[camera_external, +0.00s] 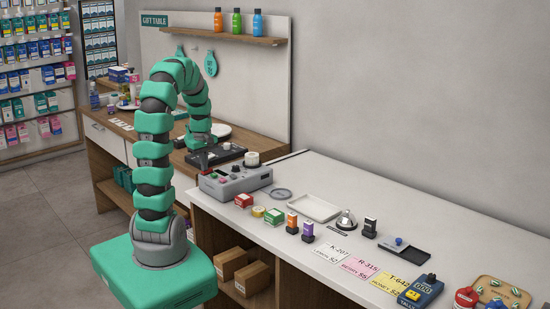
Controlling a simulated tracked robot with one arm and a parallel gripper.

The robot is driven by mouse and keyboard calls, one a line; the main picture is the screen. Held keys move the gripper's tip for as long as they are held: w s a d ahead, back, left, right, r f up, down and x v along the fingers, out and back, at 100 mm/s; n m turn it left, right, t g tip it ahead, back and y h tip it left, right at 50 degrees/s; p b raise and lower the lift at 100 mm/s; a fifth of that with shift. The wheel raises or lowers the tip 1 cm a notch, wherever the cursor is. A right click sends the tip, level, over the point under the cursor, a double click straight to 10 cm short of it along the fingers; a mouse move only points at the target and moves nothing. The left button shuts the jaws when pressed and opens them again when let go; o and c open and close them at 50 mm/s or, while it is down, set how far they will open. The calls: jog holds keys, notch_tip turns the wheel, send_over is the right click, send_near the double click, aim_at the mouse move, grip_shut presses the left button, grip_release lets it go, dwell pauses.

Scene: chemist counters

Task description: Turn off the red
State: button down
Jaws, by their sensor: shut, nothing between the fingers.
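A grey control box (236,180) stands on the near left end of the white counter. Small coloured controls sit on its top; one looks red, but they are too small to tell which is on or off. My arm arches over from the left.
A red round item (466,297) is far right. Bottles stand on the wall shelf (225,36).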

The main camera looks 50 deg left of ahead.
jog(key=shift+w+d+f, duration=0.2)
jog(key=shift+w+f, duration=0.05)
jog(key=shift+f, duration=0.2)
jog(key=shift+w+r+p, duration=0.35)
jog(key=shift+r, duration=0.1)
jog(key=r, duration=0.1)
jog(key=r+p, duration=0.1)
jog(key=shift+w+a+r, duration=0.15)
jog(key=shift+w+r, duration=0.2)
jog(key=shift+w, duration=0.05)
jog(key=s+r, duration=0.3)
jog(key=r, duration=0.2)
notch_tip(320, 180, up, 6)
send_over(209, 169)
jog(key=s, duration=0.3)
jog(key=shift+w+a+r+p, duration=0.1)
jog(key=shift+w+r+p, duration=0.1)
jog(key=shift+p, duration=0.15)
jog(key=shift+f, duration=0.1)
